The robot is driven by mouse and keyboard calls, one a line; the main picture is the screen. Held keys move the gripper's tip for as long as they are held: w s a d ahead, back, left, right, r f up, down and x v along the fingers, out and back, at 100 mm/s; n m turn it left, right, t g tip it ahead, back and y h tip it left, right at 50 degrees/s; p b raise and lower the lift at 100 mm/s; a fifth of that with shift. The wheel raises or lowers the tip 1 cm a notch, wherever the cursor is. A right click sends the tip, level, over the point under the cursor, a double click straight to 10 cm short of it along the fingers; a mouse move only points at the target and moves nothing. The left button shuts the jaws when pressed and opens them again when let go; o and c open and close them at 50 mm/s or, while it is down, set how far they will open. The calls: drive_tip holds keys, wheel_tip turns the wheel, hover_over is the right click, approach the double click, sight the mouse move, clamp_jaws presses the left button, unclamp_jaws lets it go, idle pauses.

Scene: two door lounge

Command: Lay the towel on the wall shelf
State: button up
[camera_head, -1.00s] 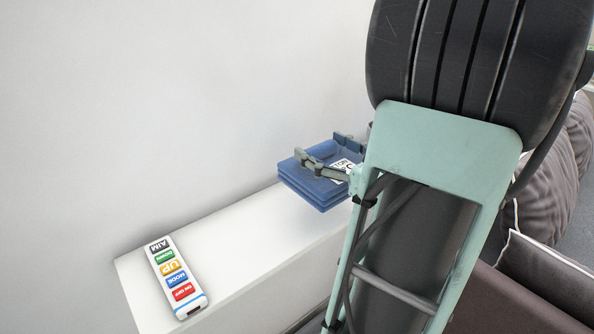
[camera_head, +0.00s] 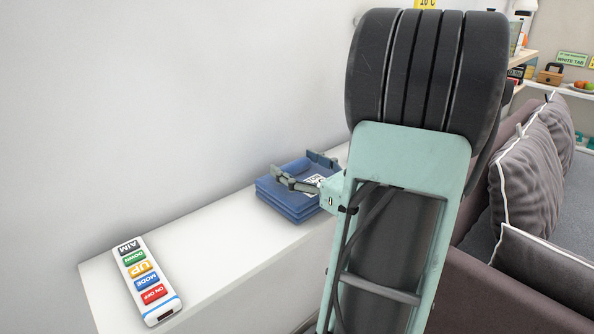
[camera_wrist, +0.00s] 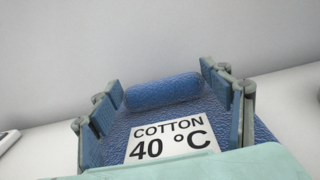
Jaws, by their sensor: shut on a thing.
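The towel (camera_head: 290,212) is a folded blue stack with a white label. My gripper (camera_head: 303,171) is shut on it, with one finger at each side. In the wrist view the towel (camera_wrist: 165,90) lies between the finger pads, its label reading "COTTON 40 °C" and a rolled part at its far edge. The white wall shelf (camera_head: 215,240) runs along the wall under the towel. The towel is level and at or very close to the shelf top; I cannot tell whether it touches. My arm hides the shelf's far part.
A white remote (camera_head: 147,281) with coloured buttons lies on the shelf's near left end. The shelf top between remote and towel is clear. A brown sofa with grey cushions (camera_head: 530,180) stands at the right. Other shelves with small items are behind it.

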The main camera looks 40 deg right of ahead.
drive_tip(key=shift+r, duration=0.1)
drive_tip(key=o, duration=1.4)
drive_tip(key=shift+s, duration=0.15)
drive_tip(key=s, duration=0.7)
drive_tip(key=s+d+p, duration=0.1)
drive_tip(key=s, duration=0.3)
drive_tip(key=shift+s, duration=0.35)
